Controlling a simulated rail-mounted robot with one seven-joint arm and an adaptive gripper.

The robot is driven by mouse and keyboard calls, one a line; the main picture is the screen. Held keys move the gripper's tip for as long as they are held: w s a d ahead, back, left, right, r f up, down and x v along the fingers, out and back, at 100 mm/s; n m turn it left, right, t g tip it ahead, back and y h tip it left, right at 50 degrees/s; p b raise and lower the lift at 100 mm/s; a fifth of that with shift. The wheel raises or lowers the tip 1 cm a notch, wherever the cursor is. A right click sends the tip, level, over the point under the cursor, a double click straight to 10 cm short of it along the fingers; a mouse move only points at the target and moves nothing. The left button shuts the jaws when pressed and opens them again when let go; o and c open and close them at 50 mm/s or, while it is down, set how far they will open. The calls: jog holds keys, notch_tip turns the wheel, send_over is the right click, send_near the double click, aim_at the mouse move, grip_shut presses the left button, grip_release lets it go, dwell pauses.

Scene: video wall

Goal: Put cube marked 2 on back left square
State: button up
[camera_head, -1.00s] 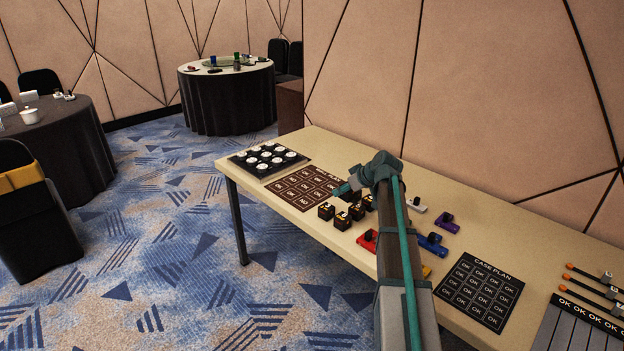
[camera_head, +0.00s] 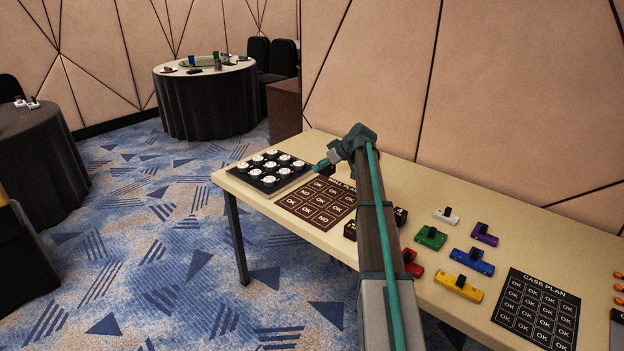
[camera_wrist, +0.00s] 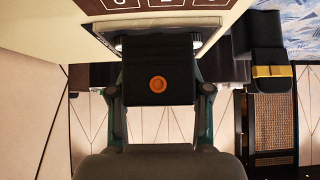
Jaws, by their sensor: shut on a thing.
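The brown board (camera_head: 309,212) with squares lettered OK and NO lies on the beige table in the head view. Part of its lettered edge shows at the top of the wrist view (camera_wrist: 155,4). My gripper (camera_head: 322,165) is by the board's far edge, mostly hidden by its own wrist in the head view. In the wrist view it (camera_wrist: 157,45) is shut on a dark cube (camera_wrist: 157,88) with a round orange mark; no number shows. Other black cubes stand on the table near the board, one left of my arm (camera_head: 350,230) and one right (camera_head: 401,214).
A black tray (camera_head: 249,181) of white round pieces stands left of the board. Coloured blocks, such as green (camera_head: 431,237) and yellow (camera_head: 458,288), lie right of my arm. A black case plan sheet (camera_head: 538,306) is farther right. The table (camera_head: 440,190) is clear towards the wall.

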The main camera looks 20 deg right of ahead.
jog(key=w+d+f, duration=0.1)
jog(key=w+f, duration=0.2)
jog(key=w, duration=0.3)
jog(key=p, duration=0.1)
send_over(310, 181)
jog(key=s+d, duration=0.1)
jog(key=s, duration=0.2)
notch_tip(310, 181, down, 5)
jog(key=shift+w+d+f, duration=0.1)
jog(key=shift+w+f, duration=0.05)
jog(key=shift+f, duration=0.05)
jog(key=shift+w+f+p, duration=0.2)
jog(key=shift+f+p, duration=0.25)
jog(key=shift+f, duration=1.35)
jog(key=shift+f, duration=0.15)
jog(key=o, duration=1.2)
